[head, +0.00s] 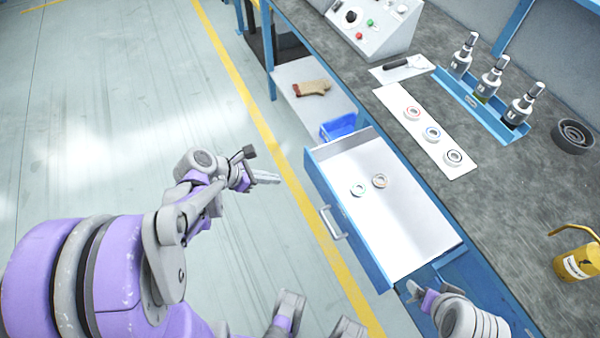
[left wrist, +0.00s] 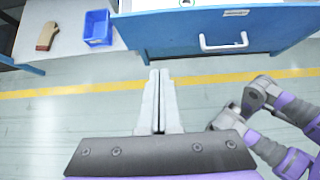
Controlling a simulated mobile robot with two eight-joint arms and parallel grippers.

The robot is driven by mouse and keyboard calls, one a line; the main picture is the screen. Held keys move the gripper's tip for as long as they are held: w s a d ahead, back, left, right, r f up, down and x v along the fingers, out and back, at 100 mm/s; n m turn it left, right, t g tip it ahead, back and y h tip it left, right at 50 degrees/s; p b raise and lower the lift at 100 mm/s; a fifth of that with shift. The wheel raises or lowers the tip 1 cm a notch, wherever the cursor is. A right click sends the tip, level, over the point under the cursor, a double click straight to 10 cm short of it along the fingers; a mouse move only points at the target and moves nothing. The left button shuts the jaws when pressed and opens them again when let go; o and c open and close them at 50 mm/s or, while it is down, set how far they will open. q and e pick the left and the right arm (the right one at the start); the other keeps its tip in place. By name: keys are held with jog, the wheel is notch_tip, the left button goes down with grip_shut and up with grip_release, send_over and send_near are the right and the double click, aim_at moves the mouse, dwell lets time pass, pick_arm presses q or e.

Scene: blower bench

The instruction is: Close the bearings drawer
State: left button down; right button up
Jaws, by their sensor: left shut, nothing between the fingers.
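The bearings drawer (head: 400,225) is a blue drawer with a pale inner floor, and it stands pulled out from the bench. Two ring bearings (head: 358,190) (head: 380,181) lie inside it. Its front panel has a silver handle (head: 333,223), which also shows in the left wrist view (left wrist: 223,42). My left gripper (head: 268,178) is shut and empty, in front of the drawer and apart from it. In the left wrist view its fingers (left wrist: 160,80) are together, pointing toward the drawer front. My right gripper (head: 416,291) is near the drawer's lower right corner; its fingers are unclear.
A shelf below holds a blue bin (head: 338,127). The floor before the drawer is clear.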

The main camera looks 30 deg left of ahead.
aim_at(316, 178)
pick_arm(q)
jog(key=shift+w+d+r+b+x, duration=0.25)
jog(key=shift+r+b+x, duration=0.1)
jog(key=shift+x, duration=1.7)
jog(key=shift+w+d+r+b+x, duration=0.15)
jog(key=shift+w+r+b+x, duration=0.15)
jog(key=shift+x, duration=1.8)
jog(key=shift+w+d+r+b+x, duration=0.25)
jog(key=shift+r+b+x, duration=0.1)
jog(key=shift+x, duration=1.7)
jog(key=w+d, duration=0.4)
jog(key=w, duration=0.2)
jog(key=w+d+b, duration=0.1)
jog(key=w+d, duration=0.4)
jog(key=w, duration=0.1)
jog(key=w+d+b, duration=0.1)
jog(key=w+d, duration=0.4)
jog(key=w, duration=0.1)
jog(key=shift+w+d, duration=0.1)
jog(key=shift+w, duration=0.05)
jog(key=shift+w+d, duration=0.25)
jog(key=shift+w, duration=0.1)
jog(key=shift+r, duration=0.1)
